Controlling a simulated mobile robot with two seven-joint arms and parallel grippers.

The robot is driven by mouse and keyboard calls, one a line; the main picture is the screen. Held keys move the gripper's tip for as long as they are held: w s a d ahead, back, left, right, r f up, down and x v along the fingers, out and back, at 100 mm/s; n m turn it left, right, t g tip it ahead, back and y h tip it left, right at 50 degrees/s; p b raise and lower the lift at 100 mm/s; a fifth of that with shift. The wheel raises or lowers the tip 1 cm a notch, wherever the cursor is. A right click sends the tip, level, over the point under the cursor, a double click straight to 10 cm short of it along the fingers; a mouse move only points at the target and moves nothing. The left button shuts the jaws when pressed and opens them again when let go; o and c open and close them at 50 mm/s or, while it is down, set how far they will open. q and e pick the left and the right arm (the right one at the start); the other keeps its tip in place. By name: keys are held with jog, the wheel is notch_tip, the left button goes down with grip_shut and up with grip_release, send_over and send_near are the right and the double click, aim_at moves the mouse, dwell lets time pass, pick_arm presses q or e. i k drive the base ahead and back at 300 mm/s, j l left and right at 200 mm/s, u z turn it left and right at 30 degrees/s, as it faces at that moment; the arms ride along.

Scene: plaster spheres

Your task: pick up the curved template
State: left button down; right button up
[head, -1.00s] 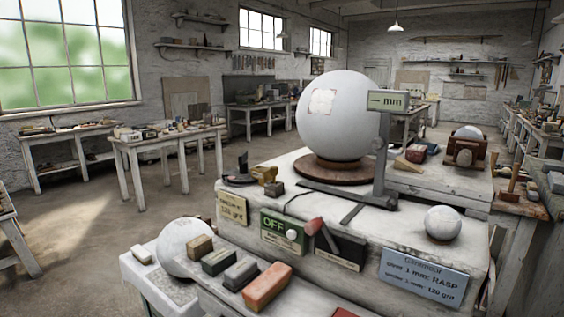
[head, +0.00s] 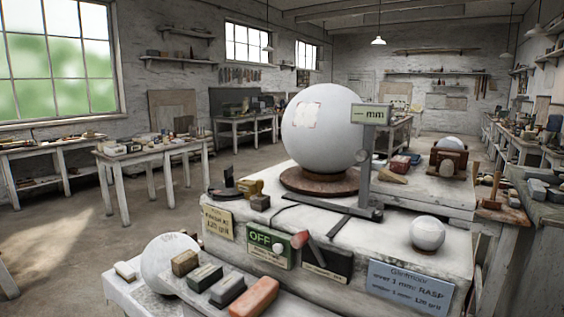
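A large white plaster sphere (head: 318,125) with a pale square patch rests on a round brown turntable (head: 318,182) on this bench. A gauge post with an "mm" display (head: 376,114) stands just right of the sphere, on a dark flat foot. Neither of my grippers is in view.
Sanding blocks, including an orange one (head: 254,296), lie on the front ledge beside a second sphere (head: 168,262). A small sphere (head: 427,233) sits at the bench's right. Open floor lies left.

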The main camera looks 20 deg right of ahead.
aim_at(187, 262)
jog(key=z, duration=0.9)
jog(key=j+z, duration=0.45)
jog(key=j, duration=0.15)
jog(key=j+z, duration=0.45)
jog(key=j, duration=0.15)
jog(key=k+j+z, duration=0.1)
jog(key=j+z, duration=0.3)
jog(key=j, duration=0.2)
